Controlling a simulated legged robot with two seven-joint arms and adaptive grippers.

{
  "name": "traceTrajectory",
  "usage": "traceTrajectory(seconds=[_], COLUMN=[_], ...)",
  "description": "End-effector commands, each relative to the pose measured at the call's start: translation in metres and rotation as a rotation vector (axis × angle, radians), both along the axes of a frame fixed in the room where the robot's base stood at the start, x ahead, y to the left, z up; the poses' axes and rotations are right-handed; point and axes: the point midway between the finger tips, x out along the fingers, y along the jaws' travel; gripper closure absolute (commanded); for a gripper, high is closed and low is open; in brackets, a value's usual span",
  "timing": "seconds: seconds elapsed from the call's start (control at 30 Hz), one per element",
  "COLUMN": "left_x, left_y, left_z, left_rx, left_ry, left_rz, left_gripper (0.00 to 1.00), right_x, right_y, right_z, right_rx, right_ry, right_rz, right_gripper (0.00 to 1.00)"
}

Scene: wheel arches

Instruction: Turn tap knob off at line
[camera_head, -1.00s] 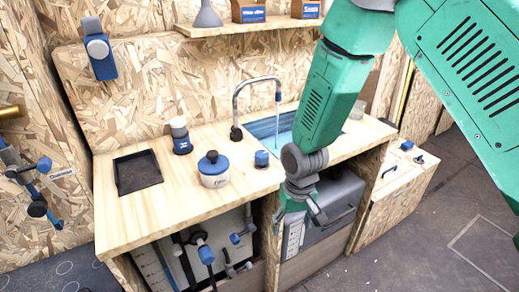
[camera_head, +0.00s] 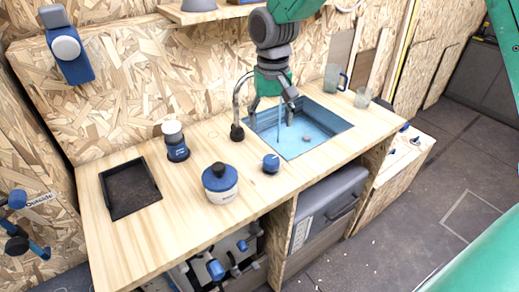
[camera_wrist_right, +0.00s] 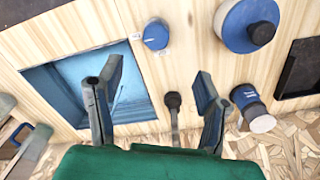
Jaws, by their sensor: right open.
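The blue tap knob (camera_head: 271,163) sits on the wooden counter, in front of the sink's near left corner. In the wrist view the knob (camera_wrist_right: 156,35) shows a pale line on top and small white labels beside it. The tap (camera_head: 237,131) stands at the left of the blue sink (camera_head: 315,136), its upper part partly hidden by my right gripper. My right gripper (camera_head: 272,110) is open and empty above the sink's left side, behind and apart from the knob. Its fingers also show in the wrist view (camera_wrist_right: 155,90). My left gripper is out of view.
A blue-and-white lidded pot (camera_head: 220,184) stands left of the knob. A blue-and-white dispenser (camera_head: 175,141) and a black tray (camera_head: 130,188) are farther left. A shelf (camera_head: 215,12) overhangs the back.

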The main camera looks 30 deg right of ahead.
Motion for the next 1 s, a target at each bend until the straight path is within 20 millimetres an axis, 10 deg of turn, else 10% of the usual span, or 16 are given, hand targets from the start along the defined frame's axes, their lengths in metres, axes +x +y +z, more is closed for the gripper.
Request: traceTrajectory(seconds=[0.7,1.0], left_x=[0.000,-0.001], left_y=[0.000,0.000], left_z=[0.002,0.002], left_rx=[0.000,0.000], left_ry=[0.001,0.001], left_rz=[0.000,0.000], left_gripper=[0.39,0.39], right_x=[-0.001,0.000], right_y=[-0.001,-0.004], right_z=[-0.119,-0.140], right_rx=[0.002,0.004], right_ry=[0.005,0.002], right_rz=[-0.001,-0.001], right_gripper=[0.39,0.39])
